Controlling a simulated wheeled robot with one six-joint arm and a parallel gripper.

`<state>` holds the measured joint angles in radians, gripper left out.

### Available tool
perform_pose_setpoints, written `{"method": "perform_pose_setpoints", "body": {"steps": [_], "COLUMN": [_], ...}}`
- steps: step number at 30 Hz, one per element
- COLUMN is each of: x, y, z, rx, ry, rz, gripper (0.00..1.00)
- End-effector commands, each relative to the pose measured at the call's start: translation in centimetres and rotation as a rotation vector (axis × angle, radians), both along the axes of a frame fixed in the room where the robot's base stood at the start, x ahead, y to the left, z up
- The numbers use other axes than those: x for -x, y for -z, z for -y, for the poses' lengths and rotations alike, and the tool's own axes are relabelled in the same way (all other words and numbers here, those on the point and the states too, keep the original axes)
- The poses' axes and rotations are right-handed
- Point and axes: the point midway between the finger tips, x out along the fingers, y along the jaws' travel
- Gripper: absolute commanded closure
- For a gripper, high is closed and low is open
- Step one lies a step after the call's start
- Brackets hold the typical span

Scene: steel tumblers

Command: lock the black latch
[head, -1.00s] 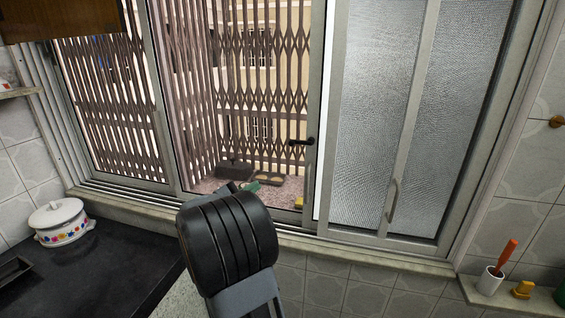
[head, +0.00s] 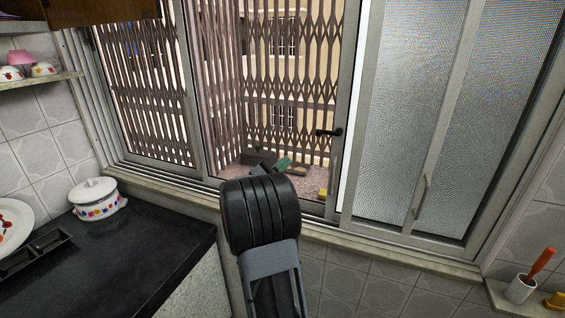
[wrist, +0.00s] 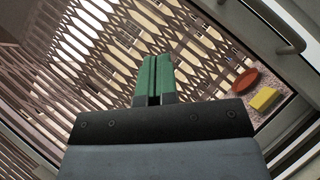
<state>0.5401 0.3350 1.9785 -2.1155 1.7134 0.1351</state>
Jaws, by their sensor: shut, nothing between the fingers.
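The black latch (head: 330,132) is a small dark lever on the upright window frame, between the grille opening and the frosted panes. It lies roughly level in the head view. My gripper (head: 283,163) has green fingertips and shows left of and below the latch, apart from it in the picture. My black wrist hides part of the gripper. In the wrist view the green fingers (wrist: 153,78) are together and empty, with the lattice grille behind them. A bar-like handle (wrist: 285,35) shows at that view's upper right; I cannot tell whether it is the latch.
Frosted sliding panes (head: 405,120) stand at right, with a stone sill (head: 385,255) below. A black counter (head: 130,245) with a white pot (head: 97,199) is at left. A yellow block (wrist: 264,98) and a reddish round thing (wrist: 246,78) lie on the ledge beyond the window.

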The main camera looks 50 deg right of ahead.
Motion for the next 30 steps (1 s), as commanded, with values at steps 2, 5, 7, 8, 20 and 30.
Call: {"method": "perform_pose_setpoints", "body": {"steps": [2, 5, 7, 8, 20, 30], "x": [0.5, 0.9, 1.2, 1.3, 3.8, 4.1], "y": [-1.1, -2.0, -2.7, -2.9, -5.6, -5.8], "z": [1.5, 3.1, 4.2, 4.6, 6.3, 6.5], "rx": [0.000, -0.001, 0.000, -0.001, -0.001, -0.001], "ry": [0.005, 0.005, 0.004, 0.003, -0.001, 0.000], "rz": [-0.001, 0.000, 0.000, 0.000, 0.000, -0.001], "gripper": [1.00, 1.00, 1.00, 1.00, 1.00, 1.00]}}
